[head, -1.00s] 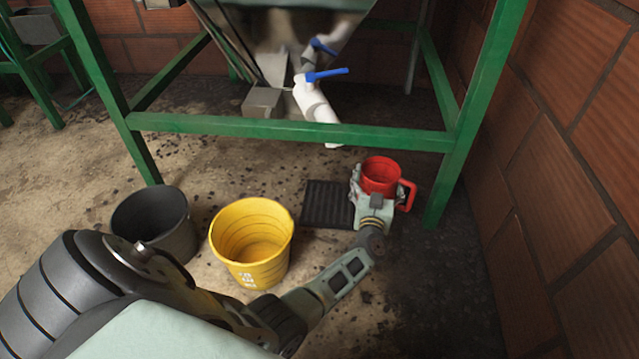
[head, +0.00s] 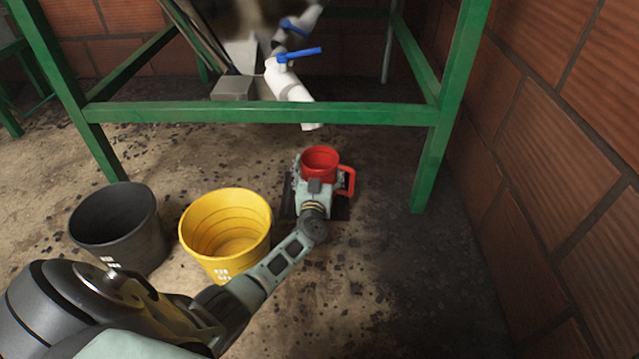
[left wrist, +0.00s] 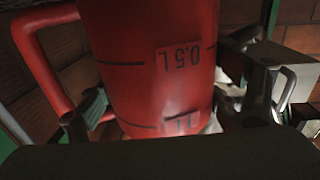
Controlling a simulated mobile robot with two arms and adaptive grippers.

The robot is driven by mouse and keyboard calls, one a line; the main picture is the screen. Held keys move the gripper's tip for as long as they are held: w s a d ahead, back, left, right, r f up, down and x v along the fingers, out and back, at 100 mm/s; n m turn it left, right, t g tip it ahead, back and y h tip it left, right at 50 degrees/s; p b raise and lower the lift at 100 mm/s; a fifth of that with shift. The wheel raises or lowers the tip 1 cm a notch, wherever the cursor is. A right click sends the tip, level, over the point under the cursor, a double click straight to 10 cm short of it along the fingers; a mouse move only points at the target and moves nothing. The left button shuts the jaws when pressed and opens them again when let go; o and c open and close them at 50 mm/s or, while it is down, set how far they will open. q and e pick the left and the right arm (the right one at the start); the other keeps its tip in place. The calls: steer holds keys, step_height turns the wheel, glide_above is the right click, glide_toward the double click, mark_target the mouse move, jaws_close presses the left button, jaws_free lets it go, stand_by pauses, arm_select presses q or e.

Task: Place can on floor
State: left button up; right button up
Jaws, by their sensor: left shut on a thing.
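The red can (head: 321,162) with a side handle is upright in my left gripper (head: 318,180) in the head view. My left gripper is shut on it, with the handle on the right. The can appears over the dark mat (head: 342,208), which is mostly hidden behind the gripper; I cannot tell whether the can touches it. In the left wrist view the can (left wrist: 150,60) fills the middle, with measuring marks on its side and fingers on both sides. My right gripper is not in view.
A yellow bucket (head: 226,232) and a black bucket (head: 118,228) stand left of the can. A green frame (head: 260,113) with a white spout (head: 290,92) and blue valve handle (head: 300,54) is behind. A brick wall (head: 560,150) is at right. Floor right of the mat is clear.

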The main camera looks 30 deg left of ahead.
arm_select(q)
step_height(320, 180, down, 4)
steer(key=b, duration=0.4)
steer(key=shift+r, duration=0.1)
steer(key=shift+f, duration=0.2)
steer(key=o, duration=1.2)
